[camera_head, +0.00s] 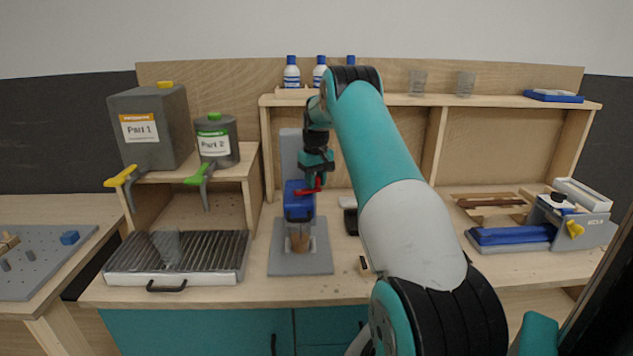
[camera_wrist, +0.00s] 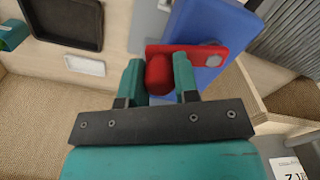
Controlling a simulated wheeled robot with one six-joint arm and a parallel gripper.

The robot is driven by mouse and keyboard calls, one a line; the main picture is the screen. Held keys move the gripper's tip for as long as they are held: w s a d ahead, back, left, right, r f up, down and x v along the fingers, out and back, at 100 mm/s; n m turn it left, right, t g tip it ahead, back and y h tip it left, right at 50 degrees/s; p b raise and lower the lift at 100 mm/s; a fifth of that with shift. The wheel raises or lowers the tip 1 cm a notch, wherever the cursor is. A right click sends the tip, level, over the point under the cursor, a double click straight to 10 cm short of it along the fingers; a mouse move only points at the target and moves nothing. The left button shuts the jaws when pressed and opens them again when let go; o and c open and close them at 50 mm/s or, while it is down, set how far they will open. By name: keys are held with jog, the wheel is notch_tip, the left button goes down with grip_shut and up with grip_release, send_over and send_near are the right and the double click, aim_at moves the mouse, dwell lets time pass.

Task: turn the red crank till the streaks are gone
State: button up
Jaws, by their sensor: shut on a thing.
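The red crank (camera_wrist: 215,55) sits on top of a blue mixer head in the wrist view. My gripper (camera_wrist: 159,75) has its two teal fingers on either side of the crank's round red knob and is shut on it. In the head view the crank (camera_head: 309,190) shows as a small red bar on the blue mixer head (camera_head: 299,208), with my gripper (camera_head: 317,178) just above it. A brown-tinted cup (camera_head: 300,242) stands under the head on the grey stand base (camera_head: 285,262). Its contents are too small to judge for streaks.
Left of the mixer are a slatted tray (camera_head: 180,254) and a shelf with the Part 1 container (camera_head: 150,135) and Part 2 container (camera_head: 217,143). Bottles (camera_head: 291,74) stand on the upper shelf.

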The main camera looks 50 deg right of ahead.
jog(key=shift+w+n, duration=0.1)
jog(key=shift+n, duration=0.2)
jog(key=o, duration=0.9)
jog(key=shift+d, duration=0.1)
notch_tip(320, 180, up, 17)
jog(key=shift+r+b, duration=0.15)
jog(key=shift+b, duration=1)
